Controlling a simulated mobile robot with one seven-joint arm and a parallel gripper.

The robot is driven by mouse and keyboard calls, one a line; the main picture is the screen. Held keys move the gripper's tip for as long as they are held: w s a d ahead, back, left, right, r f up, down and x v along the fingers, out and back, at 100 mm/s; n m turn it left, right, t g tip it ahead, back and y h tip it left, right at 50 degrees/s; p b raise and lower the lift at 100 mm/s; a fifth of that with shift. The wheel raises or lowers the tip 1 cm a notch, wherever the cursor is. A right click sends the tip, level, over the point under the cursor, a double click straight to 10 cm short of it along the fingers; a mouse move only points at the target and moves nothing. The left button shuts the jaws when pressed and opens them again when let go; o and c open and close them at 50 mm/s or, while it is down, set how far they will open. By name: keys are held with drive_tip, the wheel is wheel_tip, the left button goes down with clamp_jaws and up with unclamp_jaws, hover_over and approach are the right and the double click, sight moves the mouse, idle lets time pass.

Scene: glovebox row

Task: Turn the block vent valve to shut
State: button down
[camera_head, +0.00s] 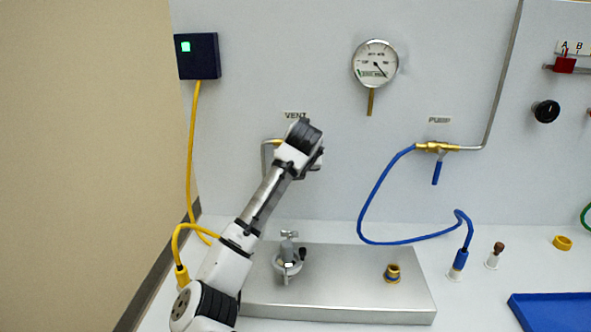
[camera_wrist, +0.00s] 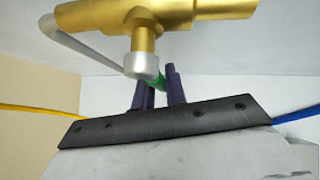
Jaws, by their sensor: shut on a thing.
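The brass vent valve (camera_wrist: 150,25) fills the top of the wrist view, with a silver cap on its stem pointing down. Its green handle (camera_wrist: 158,82) shows beside and below the cap, between the two dark purple fingers of my gripper (camera_wrist: 160,78), which is shut on it. In the head view, the valve (camera_head: 277,142) shows only as a bit of brass under the VENT label (camera_head: 296,115). My arm hides the rest of it there, and the handle and fingertips. The handle's exact angle is hard to tell.
To the right on the wall are a round gauge (camera_head: 375,65) and the pump valve (camera_head: 437,147) with a blue handle and blue hose. Below is a metal block (camera_head: 340,275) with a small fitting (camera_head: 288,262) on top. A yellow cable hangs at the left.

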drive_tip(key=shift+f, duration=0.1)
drive_tip(key=c, duration=1.4)
unclamp_jaws()
drive_tip(key=shift+a, duration=0.1)
drive_tip(key=shift+c, duration=0.2)
drive_tip(key=shift+s, duration=0.1)
drive_tip(key=b+v, duration=0.3)
drive_tip(key=v, duration=1)
drive_tip(key=shift+s+r, duration=0.2)
drive_tip(key=shift+r, duration=0.1)
drive_tip(key=shift+f, duration=0.1)
